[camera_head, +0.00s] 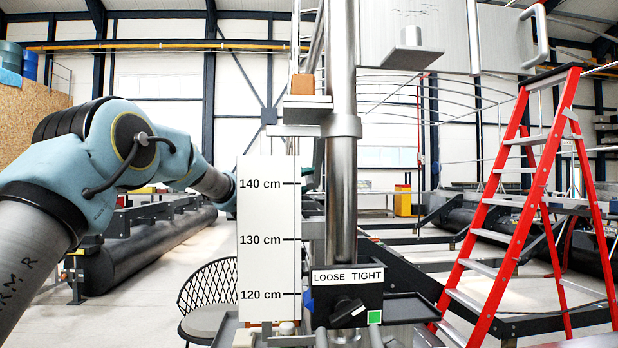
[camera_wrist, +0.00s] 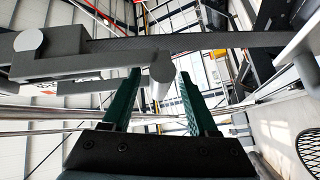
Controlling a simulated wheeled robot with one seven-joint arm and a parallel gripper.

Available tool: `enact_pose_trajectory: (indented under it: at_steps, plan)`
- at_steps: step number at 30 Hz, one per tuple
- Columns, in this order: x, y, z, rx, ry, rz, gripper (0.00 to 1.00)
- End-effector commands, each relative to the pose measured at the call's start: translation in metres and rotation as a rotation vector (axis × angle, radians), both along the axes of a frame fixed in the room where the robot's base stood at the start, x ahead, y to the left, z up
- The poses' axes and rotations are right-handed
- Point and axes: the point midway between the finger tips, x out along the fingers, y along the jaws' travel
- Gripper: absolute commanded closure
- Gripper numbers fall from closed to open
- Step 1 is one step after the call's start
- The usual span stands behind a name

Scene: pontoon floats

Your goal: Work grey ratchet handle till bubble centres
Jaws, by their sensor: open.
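My gripper (camera_wrist: 158,74) shows in the wrist view as two green fingers, spread apart and holding nothing. A dark grey bar (camera_wrist: 220,42) with a blocky left end crosses the picture beyond the fingers; it may be the ratchet handle, but I cannot tell for sure. A short round grey end (camera_wrist: 162,68) on it appears between the fingertips; contact cannot be told. In the head view my arm reaches in from the left, and its end goes behind the white height scale, hiding most of the gripper. I cannot make out a bubble in either view.
The white height scale (camera_head: 268,215), marked 120 to 140 cm, stands before a steel post (camera_head: 342,190). A red stepladder (camera_head: 500,200) stands right; a chair (camera_head: 208,300) stands lower left.

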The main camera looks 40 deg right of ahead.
Motion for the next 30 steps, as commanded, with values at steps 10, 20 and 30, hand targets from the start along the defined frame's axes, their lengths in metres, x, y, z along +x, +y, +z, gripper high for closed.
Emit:
enact_pose_trajectory:
  at_steps: [10, 20, 30]
  plan:
    - [0.0002, 0.0, -0.0002, 0.0, 0.0, 0.0, 0.54]
    - [0.0003, 0.0001, -0.0002, 0.0, 0.0, 0.0, 0.91]
    - [0.0004, 0.0002, -0.0001, -0.001, 0.0, 0.001, 1.0]
